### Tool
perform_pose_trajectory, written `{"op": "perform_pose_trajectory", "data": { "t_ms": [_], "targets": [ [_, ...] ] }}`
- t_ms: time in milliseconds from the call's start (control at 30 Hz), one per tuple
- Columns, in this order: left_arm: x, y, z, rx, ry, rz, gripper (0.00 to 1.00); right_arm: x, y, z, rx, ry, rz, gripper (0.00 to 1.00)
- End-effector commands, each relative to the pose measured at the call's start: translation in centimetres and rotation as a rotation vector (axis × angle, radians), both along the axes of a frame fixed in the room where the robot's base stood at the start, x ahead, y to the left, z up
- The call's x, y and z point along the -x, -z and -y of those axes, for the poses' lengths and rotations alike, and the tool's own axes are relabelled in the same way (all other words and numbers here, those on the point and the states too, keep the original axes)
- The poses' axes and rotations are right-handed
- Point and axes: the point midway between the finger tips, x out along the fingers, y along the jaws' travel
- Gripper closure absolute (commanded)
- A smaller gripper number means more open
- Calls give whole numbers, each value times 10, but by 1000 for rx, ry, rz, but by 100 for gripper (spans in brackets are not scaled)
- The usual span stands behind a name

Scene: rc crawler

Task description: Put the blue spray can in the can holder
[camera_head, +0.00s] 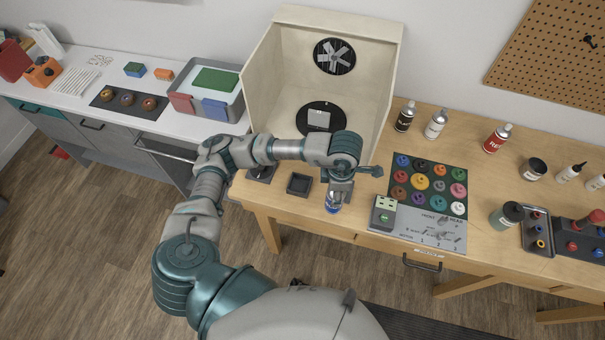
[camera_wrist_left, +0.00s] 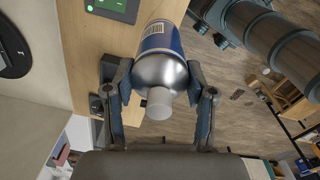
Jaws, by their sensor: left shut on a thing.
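The blue spray can (camera_head: 332,203) is in my left gripper (camera_head: 338,187), by the front edge of the wooden workbench. In the left wrist view the can (camera_wrist_left: 164,45) has a blue body, a silver shoulder and a pale cap, and lies between the two fingers of the left gripper (camera_wrist_left: 161,78). A small dark square holder (camera_head: 299,184) stands on the bench just left of the can, and looks empty. A similar dark square piece (camera_head: 262,173) is further left, partly hidden by my arm. I cannot tell for sure which is the can holder. My right gripper is not seen.
An open pale spray booth (camera_head: 274,76) stands behind the holders. Right of the can are a grey control box (camera_head: 384,213) and a mat of paint pots (camera_head: 428,183). Several cans and bottles, including a red can (camera_head: 497,139), stand further right.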

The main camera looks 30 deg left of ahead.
Motion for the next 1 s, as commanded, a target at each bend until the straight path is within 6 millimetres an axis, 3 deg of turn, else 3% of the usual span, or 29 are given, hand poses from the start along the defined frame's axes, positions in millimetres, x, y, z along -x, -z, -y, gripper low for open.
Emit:
{"op": "perform_pose_trajectory", "data": {
  "t_ms": [200,400,533,667,900,1000],
  "targets": [
    [-17,3,-69,-2,-9,-4,100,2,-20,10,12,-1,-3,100],
    [-30,9,-117,-1,-6,-3,100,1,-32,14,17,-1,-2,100],
    [-34,11,-130,-1,-1,-3,100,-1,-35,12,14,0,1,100],
    [-35,16,-130,-2,1,-3,100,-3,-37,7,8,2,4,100],
    [-34,45,-130,-2,2,-5,100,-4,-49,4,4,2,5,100],
    [-35,48,-132,1,2,0,100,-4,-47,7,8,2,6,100]
  ]
}}
